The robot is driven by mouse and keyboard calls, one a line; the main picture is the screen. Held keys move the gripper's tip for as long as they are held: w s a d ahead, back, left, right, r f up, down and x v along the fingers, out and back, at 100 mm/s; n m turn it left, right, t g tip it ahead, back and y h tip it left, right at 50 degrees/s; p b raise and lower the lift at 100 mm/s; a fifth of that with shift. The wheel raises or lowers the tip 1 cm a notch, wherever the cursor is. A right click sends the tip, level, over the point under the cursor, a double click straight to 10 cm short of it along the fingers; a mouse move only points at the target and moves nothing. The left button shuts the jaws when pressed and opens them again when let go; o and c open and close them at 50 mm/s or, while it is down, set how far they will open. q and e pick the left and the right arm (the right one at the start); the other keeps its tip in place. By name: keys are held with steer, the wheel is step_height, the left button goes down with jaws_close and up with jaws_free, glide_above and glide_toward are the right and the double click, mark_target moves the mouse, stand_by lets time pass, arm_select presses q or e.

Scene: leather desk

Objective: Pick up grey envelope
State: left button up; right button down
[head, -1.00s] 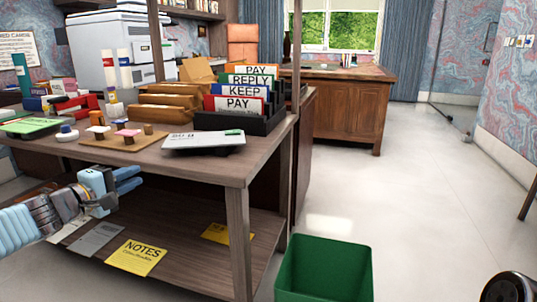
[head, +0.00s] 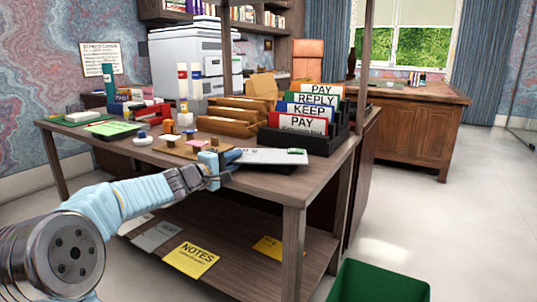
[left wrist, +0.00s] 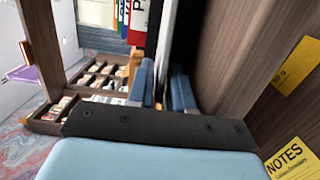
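A flat grey piece (head: 151,240) that looks like the envelope lies on the lower shelf, between a paler piece and a yellow one marked NOTES (head: 192,259). A flat pale grey slab (head: 268,157) with dark print and a green patch lies on the desktop near its front edge. My left gripper (head: 226,164) is at the slab's left end, at desktop height. In the left wrist view its blue fingers (left wrist: 164,92) are apart, with a pale strip seen beyond the gap. I cannot tell whether they touch the slab. My right gripper is out of view.
Brown envelopes (head: 232,117) and a black rack of labelled folders (head: 301,138) stand behind the slab. A stamp board (head: 187,151) is just left of my gripper. A green bin (head: 378,284) stands by the desk's right leg. Another yellow piece (head: 275,248) lies on the shelf.

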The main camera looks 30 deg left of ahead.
arm_select(q)
steer(key=shift+w, duration=0.2)
jaws_close()
